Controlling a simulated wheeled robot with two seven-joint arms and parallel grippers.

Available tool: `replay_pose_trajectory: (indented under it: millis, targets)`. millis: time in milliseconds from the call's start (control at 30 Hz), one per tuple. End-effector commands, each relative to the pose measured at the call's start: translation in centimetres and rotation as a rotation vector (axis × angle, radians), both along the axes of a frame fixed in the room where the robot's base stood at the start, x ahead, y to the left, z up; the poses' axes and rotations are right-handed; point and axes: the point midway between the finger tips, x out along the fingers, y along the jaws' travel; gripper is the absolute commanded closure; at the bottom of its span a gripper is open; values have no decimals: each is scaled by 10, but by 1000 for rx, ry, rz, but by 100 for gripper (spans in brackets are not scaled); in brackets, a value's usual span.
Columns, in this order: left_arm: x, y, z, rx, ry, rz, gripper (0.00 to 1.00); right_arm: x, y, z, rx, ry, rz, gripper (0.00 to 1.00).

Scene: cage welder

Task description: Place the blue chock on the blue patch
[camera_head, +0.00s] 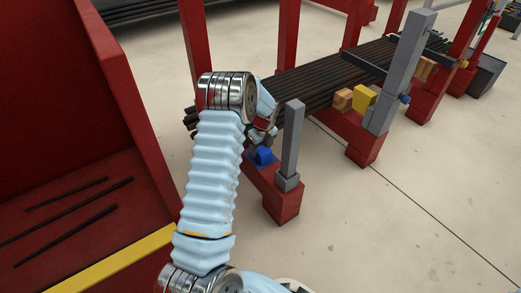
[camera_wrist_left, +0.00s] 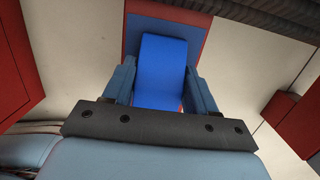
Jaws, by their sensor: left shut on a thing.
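The blue chock (camera_head: 264,156) is at the top of a low red support in the head view. In the left wrist view the chock (camera_wrist_left: 162,70) stands between the two fingers of my left gripper (camera_wrist_left: 161,88), which is shut on it. The gripper (camera_head: 262,142) is partly hidden by my arm in the head view. A duller blue patch (camera_wrist_left: 197,32) shows on the red surface around the chock's far end; the chock covers most of it. I cannot tell whether the chock touches the patch. My right gripper is not in view.
A grey post (camera_head: 292,140) stands on the red support, just right of the chock. A bundle of dark bars (camera_head: 325,75) lies behind. Yellow (camera_head: 364,97) and orange (camera_head: 343,99) blocks sit on another support. A red bin (camera_head: 95,165) is at left.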

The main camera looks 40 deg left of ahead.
Motion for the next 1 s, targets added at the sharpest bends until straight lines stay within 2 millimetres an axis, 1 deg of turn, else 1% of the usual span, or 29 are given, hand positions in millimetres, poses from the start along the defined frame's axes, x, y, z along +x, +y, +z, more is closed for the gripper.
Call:
replay_pose_trajectory:
  millis: [167, 300, 333, 467, 767, 867, 967, 1000]
  targets:
    - [1, 0, 1, 1, -1, 0, 80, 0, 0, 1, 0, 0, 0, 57]
    - [1, 0, -3, 1, -1, 0, 80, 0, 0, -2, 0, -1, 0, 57]
    - [1, 0, -2, 1, -1, 0, 38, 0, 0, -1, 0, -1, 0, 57]
    - [1, 0, -1, 1, -1, 0, 19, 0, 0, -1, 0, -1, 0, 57]
    - [1, 0, 1, 1, -1, 0, 18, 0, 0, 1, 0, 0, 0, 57]
    - [1, -1, 10, 0, -2, 0, 18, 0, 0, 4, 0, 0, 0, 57]
    - [0, -3, 29, 1, -4, -1, 18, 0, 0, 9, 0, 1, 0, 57]
    - [-1, -4, 38, 1, -3, 0, 18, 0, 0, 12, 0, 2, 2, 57]
